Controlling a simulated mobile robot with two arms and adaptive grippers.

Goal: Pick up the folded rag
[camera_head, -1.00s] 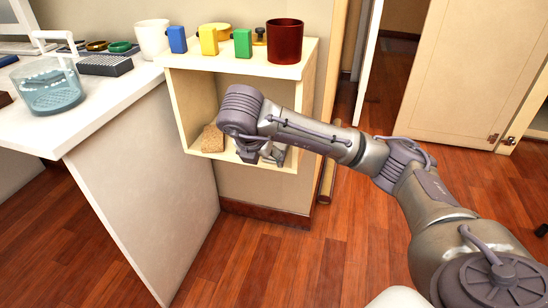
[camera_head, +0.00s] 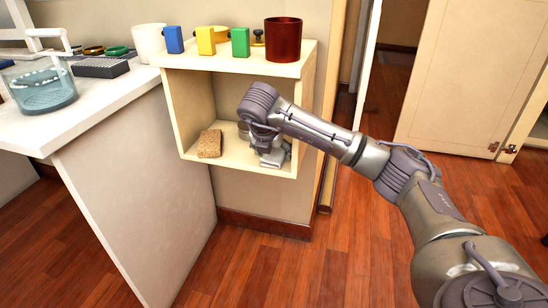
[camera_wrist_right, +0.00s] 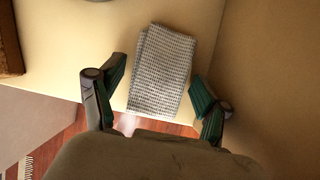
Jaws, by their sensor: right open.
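The folded rag (camera_wrist_right: 162,72) is a light cloth with a fine dark check. In the right wrist view it lies flat on the pale shelf floor, near its front edge. My right gripper (camera_wrist_right: 157,82) is open, with one finger on each side of the rag's near part, and the rag is not gripped. In the head view my right gripper (camera_head: 270,152) reaches into the right side of the open cubby (camera_head: 231,167). There the gripper and wrist largely hide the rag. My left gripper is not in view.
A brown block (camera_head: 209,143) lies at the left inside the cubby. A grey round thing is partly hidden behind my wrist. The cubby's right wall (camera_wrist_right: 262,70) is close to the gripper. A dark red cup (camera_head: 283,40) and coloured blocks stand on top.

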